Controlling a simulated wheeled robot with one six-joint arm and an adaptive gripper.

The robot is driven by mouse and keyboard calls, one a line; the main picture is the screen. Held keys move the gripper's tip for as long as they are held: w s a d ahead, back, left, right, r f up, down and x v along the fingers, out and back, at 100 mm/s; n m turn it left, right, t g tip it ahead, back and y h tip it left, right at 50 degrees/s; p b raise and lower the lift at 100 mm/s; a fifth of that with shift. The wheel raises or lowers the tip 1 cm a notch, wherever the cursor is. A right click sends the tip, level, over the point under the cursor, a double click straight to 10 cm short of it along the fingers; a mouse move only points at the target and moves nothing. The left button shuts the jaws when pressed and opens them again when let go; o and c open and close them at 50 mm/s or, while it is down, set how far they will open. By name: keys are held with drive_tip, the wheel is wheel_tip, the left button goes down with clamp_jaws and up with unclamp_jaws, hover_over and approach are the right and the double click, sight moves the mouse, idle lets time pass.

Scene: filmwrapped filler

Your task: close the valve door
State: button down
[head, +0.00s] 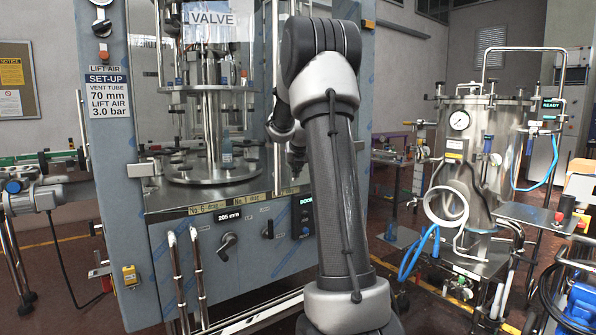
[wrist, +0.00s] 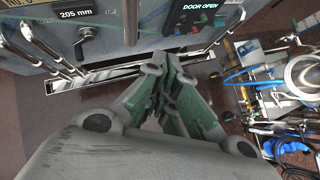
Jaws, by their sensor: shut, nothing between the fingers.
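A white VALVE sign (head: 212,19) hangs at the top of the filler's front in the head view, before the metal carousel. The valve door seems to be the clear panel there; its edges and how far it stands open are hard to make out. A small dark panel reads DOOR OPEN (wrist: 205,7) in the wrist view. My gripper (wrist: 171,62) is shut and empty, its fingers together below the cabinet's lower front. In the head view my arm covers the cabinet's right part, and the fingertips cannot be made out clearly.
Metal handrail pipes (head: 176,275) stand before the cabinet's lower left. A black knob (head: 228,246) sits on its front. A steel pressure tank (head: 475,150) with hoses stands to the right. A conveyor (head: 45,190) is at the left. Some floor is clear between cabinet and tank.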

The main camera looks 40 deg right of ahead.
drive_tip(key=d+v, duration=0.1)
drive_tip(key=v, duration=0.8)
drive_tip(key=m+t+y, duration=0.1)
drive_tip(key=m+t, duration=0.9)
drive_tip(key=m, duration=0.4)
approach(278, 179)
drive_tip(key=x, duration=0.4)
drive_tip(key=a+r+x, duration=0.1)
drive_tip(key=x, duration=0.2)
drive_tip(key=shift+w, duration=0.15)
